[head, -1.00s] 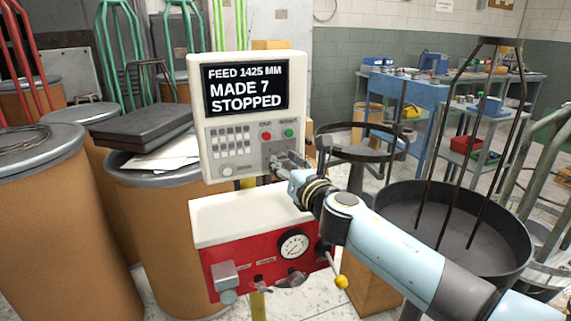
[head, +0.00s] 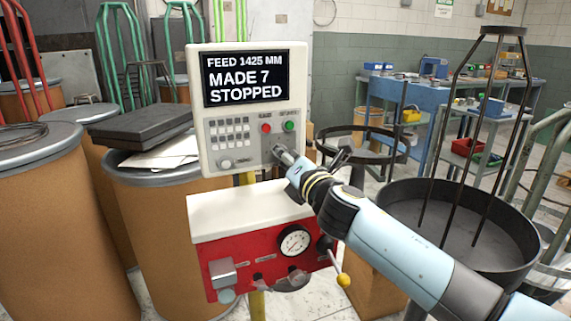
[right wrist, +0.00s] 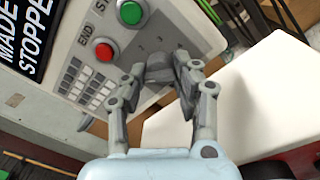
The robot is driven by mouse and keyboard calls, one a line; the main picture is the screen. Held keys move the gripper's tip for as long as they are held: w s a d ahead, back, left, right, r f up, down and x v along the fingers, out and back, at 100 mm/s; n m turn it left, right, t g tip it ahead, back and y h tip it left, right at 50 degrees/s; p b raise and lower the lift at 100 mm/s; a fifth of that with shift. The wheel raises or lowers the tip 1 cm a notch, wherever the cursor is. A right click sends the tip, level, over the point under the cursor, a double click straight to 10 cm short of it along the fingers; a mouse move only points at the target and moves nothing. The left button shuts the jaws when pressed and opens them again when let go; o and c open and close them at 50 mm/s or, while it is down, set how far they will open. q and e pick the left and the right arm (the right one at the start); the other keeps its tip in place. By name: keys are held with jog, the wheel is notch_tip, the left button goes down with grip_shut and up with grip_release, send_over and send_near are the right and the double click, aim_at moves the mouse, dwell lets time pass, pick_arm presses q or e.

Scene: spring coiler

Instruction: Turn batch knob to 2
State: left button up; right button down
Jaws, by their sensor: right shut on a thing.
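The white control panel (head: 205,128) stands in the middle of the head view, its screen (head: 246,78) reading "FEED 1425 MM, MADE 7, STOPPED". My right gripper (head: 279,151) is at the panel's lower right, below the red and green buttons. In the right wrist view my right gripper (right wrist: 172,70) is shut on a dark grey knob (right wrist: 160,68) on the panel face. Another small knob (head: 225,164) sits at the panel's lower left. My left gripper is not in view.
The red button (head: 266,128) and green button (head: 289,126) sit just above my right gripper. A red machine box (head: 245,262) with a gauge (head: 295,241) and a yellow-tipped lever (head: 343,280) is below my right arm. Brown drums stand left; a dark round pan (head: 470,225) stands right.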

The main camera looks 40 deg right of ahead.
jog(key=m+b, duration=0.2)
jog(key=m, duration=0.3)
jog(key=m+b, duration=0.3)
jog(key=m, duration=0.3)
jog(key=shift+f+h+b, duration=0.2)
jog(key=shift+h+b, duration=0.1)
jog(key=shift+b, duration=0.05)
jog(key=shift+m, duration=0.3)
jog(key=c, duration=1)
grip_release()
jog(key=shift+r, duration=0.1)
jog(key=v, duration=1.2)
jog(key=shift+a, duration=0.1)
